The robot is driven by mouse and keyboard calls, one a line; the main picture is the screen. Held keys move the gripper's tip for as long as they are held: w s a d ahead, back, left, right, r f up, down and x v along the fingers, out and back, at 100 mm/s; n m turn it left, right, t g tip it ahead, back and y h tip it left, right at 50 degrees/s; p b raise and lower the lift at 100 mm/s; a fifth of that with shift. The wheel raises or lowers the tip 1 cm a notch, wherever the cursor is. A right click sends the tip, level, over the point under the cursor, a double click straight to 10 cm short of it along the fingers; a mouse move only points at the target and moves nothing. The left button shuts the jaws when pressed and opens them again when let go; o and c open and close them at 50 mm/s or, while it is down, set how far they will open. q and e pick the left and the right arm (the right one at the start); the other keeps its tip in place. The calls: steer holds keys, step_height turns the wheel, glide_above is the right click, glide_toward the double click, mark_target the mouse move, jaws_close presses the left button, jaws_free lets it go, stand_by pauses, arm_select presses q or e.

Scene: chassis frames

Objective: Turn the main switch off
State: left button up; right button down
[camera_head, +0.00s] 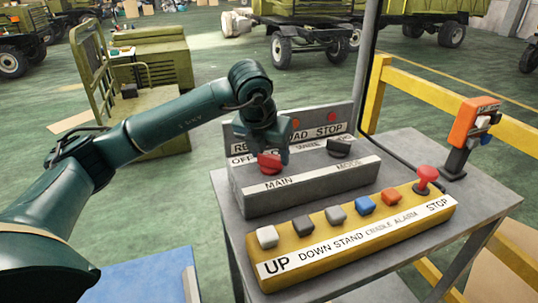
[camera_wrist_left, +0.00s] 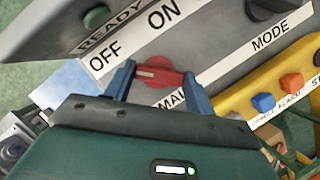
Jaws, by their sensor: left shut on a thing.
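The main switch is a red rotary knob (camera_head: 269,164) on the grey control box (camera_head: 310,188), above the MAIN label. In the left wrist view the red knob (camera_wrist_left: 160,78) lies between two blue-grey fingers, and the white mark on it points left, roughly toward the OFF label (camera_wrist_left: 105,54). The ON label (camera_wrist_left: 164,13) is further up. My left gripper (camera_head: 268,154) reaches down from above and is shut on the knob. It partly hides the labels behind it. My right gripper is not in view.
A dark MODE knob (camera_head: 339,148) sits right of the main switch. In front is a yellow button panel (camera_head: 350,240) with several buttons and a red mushroom stop (camera_head: 427,177). An orange handheld device (camera_head: 472,125) stands at the right of the grey table (camera_head: 222,190). A yellow rail (camera_head: 440,95) runs behind.

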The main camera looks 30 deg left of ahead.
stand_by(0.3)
arm_select(q)
steer(key=o, duration=1)
steer(key=shift+b+v, duration=0.4)
steer(key=shift+v, duration=6.2)
steer(key=shift+d, duration=0.1)
